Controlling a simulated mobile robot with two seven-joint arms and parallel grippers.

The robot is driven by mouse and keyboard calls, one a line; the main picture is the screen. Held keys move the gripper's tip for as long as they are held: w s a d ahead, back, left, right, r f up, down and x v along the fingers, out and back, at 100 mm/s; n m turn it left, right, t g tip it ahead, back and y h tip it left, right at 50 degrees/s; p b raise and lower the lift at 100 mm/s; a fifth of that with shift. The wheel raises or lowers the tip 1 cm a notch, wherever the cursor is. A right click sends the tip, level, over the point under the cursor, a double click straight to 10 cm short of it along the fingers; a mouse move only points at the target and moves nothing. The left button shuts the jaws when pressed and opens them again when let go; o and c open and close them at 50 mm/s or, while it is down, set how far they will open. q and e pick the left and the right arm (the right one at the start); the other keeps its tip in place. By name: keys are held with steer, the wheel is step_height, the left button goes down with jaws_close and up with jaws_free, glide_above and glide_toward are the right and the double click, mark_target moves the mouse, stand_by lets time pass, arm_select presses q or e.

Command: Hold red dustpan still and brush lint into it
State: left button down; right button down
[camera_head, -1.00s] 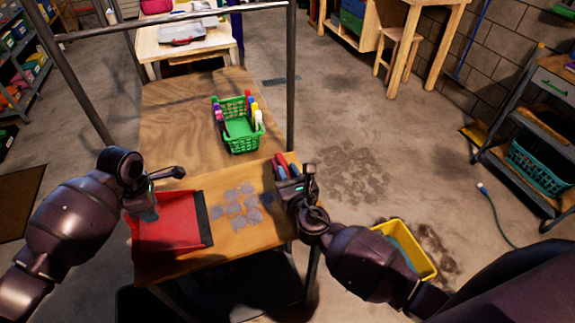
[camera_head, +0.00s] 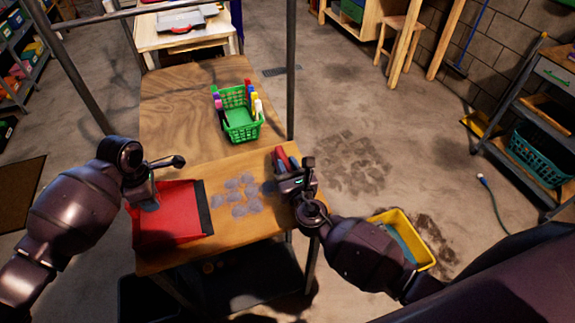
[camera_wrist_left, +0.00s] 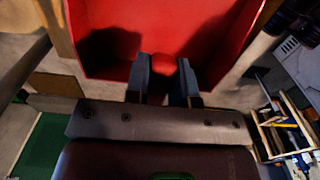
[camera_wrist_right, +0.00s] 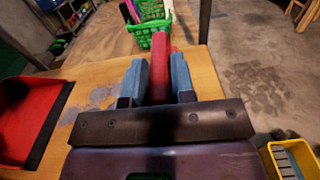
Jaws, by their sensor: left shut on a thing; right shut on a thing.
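The red dustpan (camera_head: 170,216) lies at the left of the wooden bench, its dark lip facing right. My left gripper (camera_head: 146,196) is shut on its handle; the left wrist view shows the red handle (camera_wrist_left: 163,66) between the fingers. Grey lint (camera_head: 240,196) lies in several flat clumps on the wood just right of the lip. My right gripper (camera_head: 287,172) is shut on a red brush (camera_head: 282,158) at the right edge of the bench. In the right wrist view the brush's red handle (camera_wrist_right: 160,62) is between blue fingers. Its bristles are hidden.
A green basket (camera_head: 240,122) with colourful bottles stands farther back on the wooden surface (camera_head: 175,110). A yellow bin (camera_head: 412,232) stands on the floor to the right. Metal posts rise beside the bench. Dark patches mark the floor at right.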

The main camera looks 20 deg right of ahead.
steer(key=shift+f, duration=0.8)
steer(key=shift+a, duration=0.1)
steer(key=shift+s+a+f, duration=0.1)
steer(key=shift+s+a, duration=0.05)
steer(key=shift+a, duration=3.45)
steer(key=shift+s+a, duration=0.2)
steer(key=shift+a, duration=3.35)
steer(key=shift+s+a+f, duration=0.1)
steer(key=shift+s+a, duration=0.05)
steer(key=shift+a, duration=3.45)
arm_select(q)
steer(key=shift+s+d, duration=0.15)
steer(key=shift+d, duration=0.15)
arm_select(e)
steer(key=shift+s+a+r, duration=0.1)
steer(key=shift+a+r, duration=0.05)
steer(key=shift+a, duration=0.8)
steer(key=shift+d, duration=0.1)
arm_select(q)
steer(key=shift+f, duration=0.1)
arm_select(e)
steer(key=shift+d, duration=0.2)
steer(key=shift+d+r, duration=0.1)
arm_select(q)
steer(key=shift+a, duration=0.2)
arm_select(e)
steer(key=shift+d+r, duration=0.25)
steer(key=shift+d, duration=0.3)
